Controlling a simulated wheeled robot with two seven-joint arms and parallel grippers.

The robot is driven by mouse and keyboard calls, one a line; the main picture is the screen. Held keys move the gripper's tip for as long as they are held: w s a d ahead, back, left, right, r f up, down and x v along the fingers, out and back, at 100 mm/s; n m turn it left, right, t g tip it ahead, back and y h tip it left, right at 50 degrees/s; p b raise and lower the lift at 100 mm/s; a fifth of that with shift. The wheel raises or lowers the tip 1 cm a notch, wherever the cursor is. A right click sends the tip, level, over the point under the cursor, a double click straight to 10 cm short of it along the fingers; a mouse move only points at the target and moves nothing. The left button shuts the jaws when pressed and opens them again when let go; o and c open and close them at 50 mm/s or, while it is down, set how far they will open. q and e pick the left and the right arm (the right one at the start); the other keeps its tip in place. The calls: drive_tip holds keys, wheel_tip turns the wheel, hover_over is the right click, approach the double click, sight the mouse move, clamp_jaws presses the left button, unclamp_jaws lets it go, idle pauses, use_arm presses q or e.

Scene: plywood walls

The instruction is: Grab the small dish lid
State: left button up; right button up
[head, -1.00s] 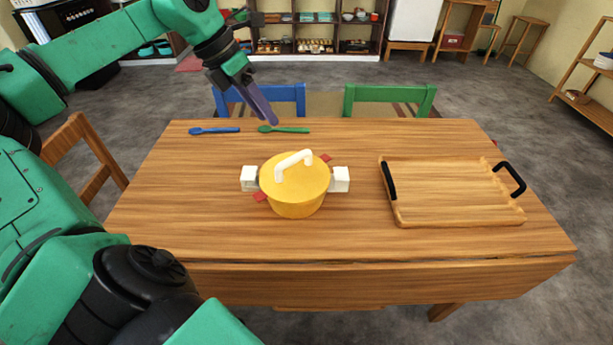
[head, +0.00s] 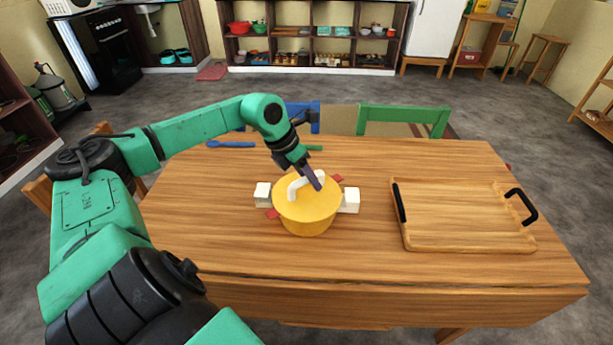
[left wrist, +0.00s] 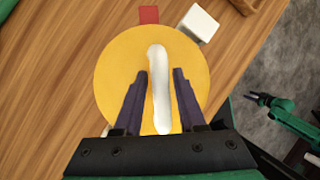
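The yellow lid (head: 322,207) with its white arched handle (head: 297,187) sits on the yellow pot (head: 306,227) in the middle of the wooden table. In the left wrist view the lid (left wrist: 110,75) is a round yellow disc and its white handle (left wrist: 159,75) runs between my fingers. My left gripper (head: 316,184) is at the handle from above. In the left wrist view the left gripper (left wrist: 161,75) is open, one finger on each side of the handle, with visible gaps.
White pot handles (head: 350,200) stick out on both sides, with red pieces (head: 272,214) beside them. A wooden tray (head: 465,220) with black handles is at the right. A blue spoon (head: 232,144) lies at the back left. Chairs stand behind the table.

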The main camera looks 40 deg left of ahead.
use_arm(q)
clamp_jaws()
